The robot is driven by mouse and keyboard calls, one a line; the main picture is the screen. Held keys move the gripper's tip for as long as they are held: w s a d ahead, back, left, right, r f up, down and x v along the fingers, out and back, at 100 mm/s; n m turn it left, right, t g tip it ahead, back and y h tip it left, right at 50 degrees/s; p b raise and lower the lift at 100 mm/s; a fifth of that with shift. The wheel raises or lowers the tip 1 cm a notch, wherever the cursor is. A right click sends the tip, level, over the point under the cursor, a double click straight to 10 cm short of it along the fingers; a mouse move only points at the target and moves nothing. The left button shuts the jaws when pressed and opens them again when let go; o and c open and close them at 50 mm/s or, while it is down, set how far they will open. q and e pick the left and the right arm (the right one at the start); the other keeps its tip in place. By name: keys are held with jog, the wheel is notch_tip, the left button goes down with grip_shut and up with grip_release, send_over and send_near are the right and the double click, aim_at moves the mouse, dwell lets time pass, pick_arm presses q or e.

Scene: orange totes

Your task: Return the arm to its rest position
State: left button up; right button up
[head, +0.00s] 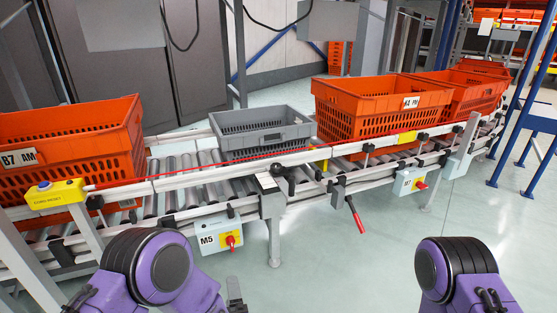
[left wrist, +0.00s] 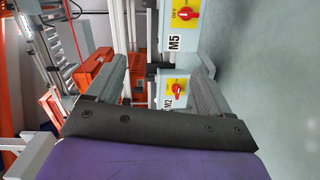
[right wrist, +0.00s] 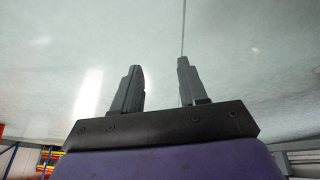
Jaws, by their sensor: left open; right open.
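My left arm (head: 165,265) and my right arm (head: 455,270) are purple and black and show at the bottom of the head view, in front of the conveyor. A dark piece of my left gripper (head: 235,292) shows beside the left arm. In the right wrist view my right gripper (right wrist: 160,66) is open and empty above pale floor. The right gripper is hidden in the head view.
A roller conveyor (head: 200,203) crosses in front of me. It carries orange totes (head: 75,155) (head: 350,125) and a grey tote (head: 262,138). Switch box M5 (head: 215,240) and a red-handled lever (head: 355,215) stick out on the near side. The floor (head: 345,265) between my arms is clear.

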pick_arm(q)
jog(key=s+a+f+m+g+h+b, duration=0.2)
jog(key=s+a+f+m+g, duration=0.1)
jog(key=s+f+m, duration=0.4)
jog(key=s+a+f+m+g+h+b, duration=0.1)
jog(key=s+a+f+m+g+h, duration=0.15)
jog(key=f+m+g, duration=0.4)
jog(key=s+a+f+g+y+b, duration=0.1)
jog(key=s+a+f+g+b, duration=0.1)
jog(key=s+a+f, duration=0.35)
jog(key=s+a+f+g+b, duration=0.1)
jog(key=s+a+f+b, duration=0.2)
jog(key=s, duration=0.5)
jog(key=s+a+f+g+y+b, duration=0.1)
jog(key=s+a+f+g+b, duration=0.1)
jog(key=s+a+f, duration=0.3)
pick_arm(e)
notch_tip(320, 180, down, 10)
jog(key=s, duration=0.1)
pick_arm(q)
notch_tip(320, 180, up, 40)
jog(key=t+p, duration=0.1)
jog(key=p, duration=3.7)
jog(key=shift+w+d+y+p, duration=0.15)
jog(key=shift+d+y+p, duration=0.2)
jog(key=shift+y, duration=0.1)
pick_arm(e)
notch_tip(320, 180, up, 39)
jog(key=w, duration=0.1)
jog(key=shift+d, duration=0.15)
